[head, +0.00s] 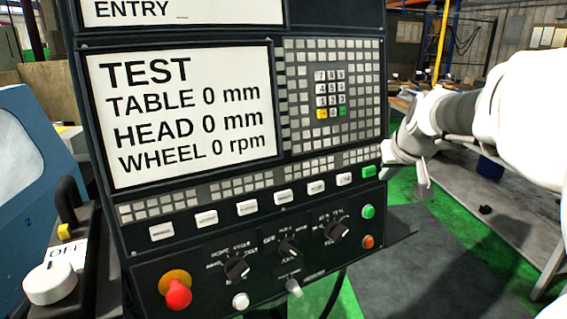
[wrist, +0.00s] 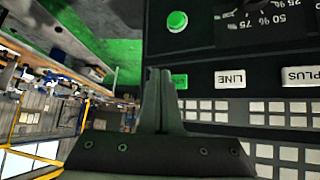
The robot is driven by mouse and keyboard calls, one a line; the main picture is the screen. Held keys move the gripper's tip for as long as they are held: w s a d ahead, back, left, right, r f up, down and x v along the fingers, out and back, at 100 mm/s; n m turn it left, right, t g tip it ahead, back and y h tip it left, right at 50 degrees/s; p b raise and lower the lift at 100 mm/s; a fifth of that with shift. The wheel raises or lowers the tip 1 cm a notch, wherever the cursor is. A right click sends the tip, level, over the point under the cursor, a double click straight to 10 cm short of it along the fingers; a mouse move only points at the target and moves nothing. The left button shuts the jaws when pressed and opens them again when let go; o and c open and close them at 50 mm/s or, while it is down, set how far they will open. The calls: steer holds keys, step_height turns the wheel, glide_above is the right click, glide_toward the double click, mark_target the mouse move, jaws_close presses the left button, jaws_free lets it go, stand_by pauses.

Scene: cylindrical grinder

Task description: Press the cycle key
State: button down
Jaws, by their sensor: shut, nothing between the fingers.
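A small green key (head: 369,171) sits at the right end of the row of white keys on the control panel; its lettering is too small to read, so I cannot confirm that it is the cycle key. It also shows in the wrist view (wrist: 180,81). My gripper (wrist: 159,71) is shut and empty, its fingertips just left of the green key in that view. In the head view my gripper (head: 385,173) is at the panel's right edge, close beside the key. I cannot tell whether the tips touch the panel.
White keys such as LINE (wrist: 230,79) neighbour the green key. Below it are a round green button (head: 368,211) and an orange one (head: 368,242). A red mushroom button (head: 177,292) and several rotary knobs are lower on the panel. The screen (head: 185,110) reads TEST.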

steer(key=shift+w+a+f, duration=0.1)
steer(key=shift+w+a, duration=0.15)
steer(key=shift+w, duration=0.25)
stand_by(1.8)
steer(key=shift+w+a+f, duration=0.1)
steer(key=shift+w+a, duration=0.05)
steer(key=shift+w, duration=0.2)
steer(key=shift+w+a, duration=0.2)
steer(key=shift+w, duration=0.2)
stand_by(0.5)
stand_by(0.4)
steer(key=shift+s+d+b, duration=0.3)
steer(key=shift+s+d, duration=0.05)
steer(key=shift+s, duration=0.45)
steer(key=s, duration=0.1)
steer(key=s+d+b, duration=0.1)
steer(key=s, duration=0.1)
steer(key=s+d+r, duration=0.1)
steer(key=shift+s+b, duration=0.25)
steer(key=shift+b, duration=0.15)
